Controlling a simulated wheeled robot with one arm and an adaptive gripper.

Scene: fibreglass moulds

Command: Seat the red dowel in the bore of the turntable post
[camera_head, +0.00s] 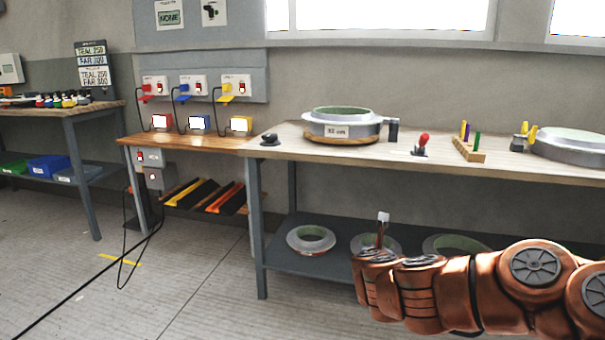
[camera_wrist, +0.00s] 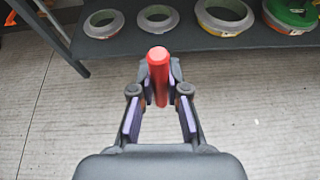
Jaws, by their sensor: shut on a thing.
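The red dowel (camera_wrist: 158,72) stands between the two fingers of my gripper (camera_wrist: 161,88) in the wrist view. My gripper is shut on it, and the dowel's rounded end points toward the camera. In the head view my arm is low at the right, in front of the bench; the fingers and the dowel cannot be made out there. On the bench a ring mould (camera_head: 342,124) marked 32 cm sits on a round wooden turntable (camera_head: 341,139). A dark upright piece (camera_head: 393,131) at its right side may be the post; no bore is visible.
A red-knobbed clamp (camera_head: 421,144) and a wooden rack (camera_head: 468,152) with purple, yellow and green dowels stand to the right on the bench (camera_head: 290,143). Another mould (camera_head: 570,148) is at far right. Ring moulds (camera_head: 311,240) lie on the lower shelf (camera_head: 300,264). Floor at left is mostly clear, with cables.

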